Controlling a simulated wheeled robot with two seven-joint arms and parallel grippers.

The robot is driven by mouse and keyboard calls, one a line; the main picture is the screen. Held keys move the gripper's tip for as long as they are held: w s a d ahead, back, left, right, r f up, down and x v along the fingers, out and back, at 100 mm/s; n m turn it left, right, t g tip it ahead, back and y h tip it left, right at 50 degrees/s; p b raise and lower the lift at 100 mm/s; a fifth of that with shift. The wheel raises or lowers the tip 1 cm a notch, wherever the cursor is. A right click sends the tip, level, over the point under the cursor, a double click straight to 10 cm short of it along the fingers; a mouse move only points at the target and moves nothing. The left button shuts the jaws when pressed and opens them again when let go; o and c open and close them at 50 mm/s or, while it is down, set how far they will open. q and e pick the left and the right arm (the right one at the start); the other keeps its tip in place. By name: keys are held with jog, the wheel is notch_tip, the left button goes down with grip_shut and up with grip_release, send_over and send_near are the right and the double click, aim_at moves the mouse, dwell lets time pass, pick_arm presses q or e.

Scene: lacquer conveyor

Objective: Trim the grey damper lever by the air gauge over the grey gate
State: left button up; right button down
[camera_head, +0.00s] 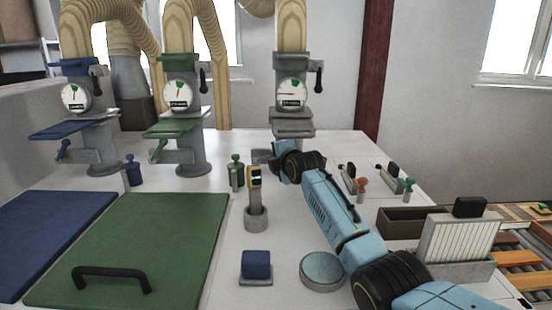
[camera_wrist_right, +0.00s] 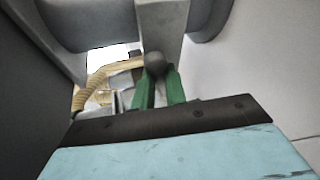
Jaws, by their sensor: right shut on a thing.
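The grey gate (camera_head: 293,127) is a grey plate on the rightmost column. Its air gauge (camera_head: 291,92) has a white round dial with a green mark near the top; a thin red needle appears to lie roughly level, left of centre. The grey damper lever sits low on this column and is mostly hidden by my right gripper (camera_head: 278,150) in the head view. In the right wrist view, its dark round knob (camera_wrist_right: 155,64) is between the green fingers of my right gripper (camera_wrist_right: 160,88), which is shut on it. My left gripper is out of view.
Green (camera_head: 180,93) and blue (camera_head: 75,96) gauge columns stand to the left, each with a coloured lever.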

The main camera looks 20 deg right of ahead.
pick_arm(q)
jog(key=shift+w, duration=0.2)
pick_arm(e)
jog(key=shift+a+r+n, duration=0.1)
jog(key=shift+r+n, duration=0.25)
jog(key=shift+n, duration=0.15)
jog(key=c, duration=1.4)
grip_release()
jog(key=shift+c, duration=0.2)
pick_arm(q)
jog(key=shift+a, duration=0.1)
pick_arm(e)
jog(key=shift+f, duration=0.1)
